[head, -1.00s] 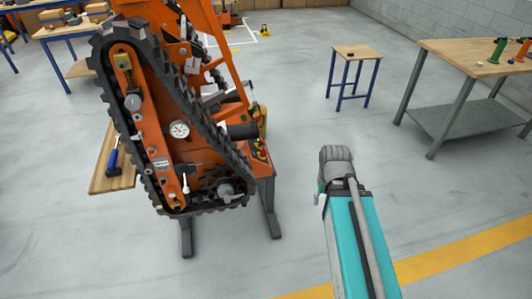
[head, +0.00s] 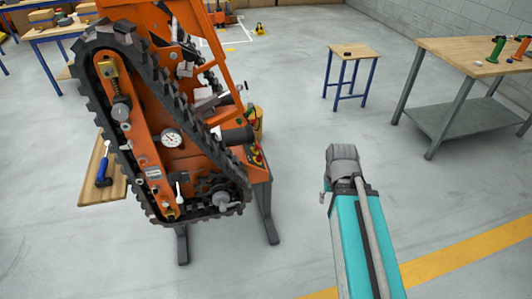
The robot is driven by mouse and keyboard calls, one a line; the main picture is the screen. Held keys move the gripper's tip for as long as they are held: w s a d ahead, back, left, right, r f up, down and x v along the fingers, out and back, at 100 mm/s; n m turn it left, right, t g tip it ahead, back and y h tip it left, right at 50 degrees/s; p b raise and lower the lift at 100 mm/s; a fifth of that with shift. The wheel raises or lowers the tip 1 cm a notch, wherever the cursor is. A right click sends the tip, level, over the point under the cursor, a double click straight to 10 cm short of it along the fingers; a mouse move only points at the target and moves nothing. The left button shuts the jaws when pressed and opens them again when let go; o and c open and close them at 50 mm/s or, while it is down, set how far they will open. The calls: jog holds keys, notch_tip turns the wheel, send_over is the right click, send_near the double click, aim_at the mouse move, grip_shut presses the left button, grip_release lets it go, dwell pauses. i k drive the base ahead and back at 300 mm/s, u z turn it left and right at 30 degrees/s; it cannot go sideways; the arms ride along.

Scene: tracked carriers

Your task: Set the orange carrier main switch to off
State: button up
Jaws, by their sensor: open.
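The orange carrier (head: 190,153) stands at left centre in the head view, with a black rubber track (head: 88,95) around its tilted side. A small panel with red, yellow and green parts (head: 257,156) sits on its right side, low behind the track. The panel is too small to tell which part is the main switch or how it is set. My teal arm (head: 358,245) rises from the bottom right of centre and ends in a grey joint, apart from the carrier. I see no gripper fingers.
A dark stand holds the carrier up. A wooden board with a blue-handled tool (head: 103,170) is at its left. A small blue-legged table (head: 353,52) and a workbench (head: 470,57) stand at the right. Grey floor between the carrier and my arm is clear.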

aim_at(258, 158)
jog(key=i, duration=0.85)
jog(key=u, duration=0.05)
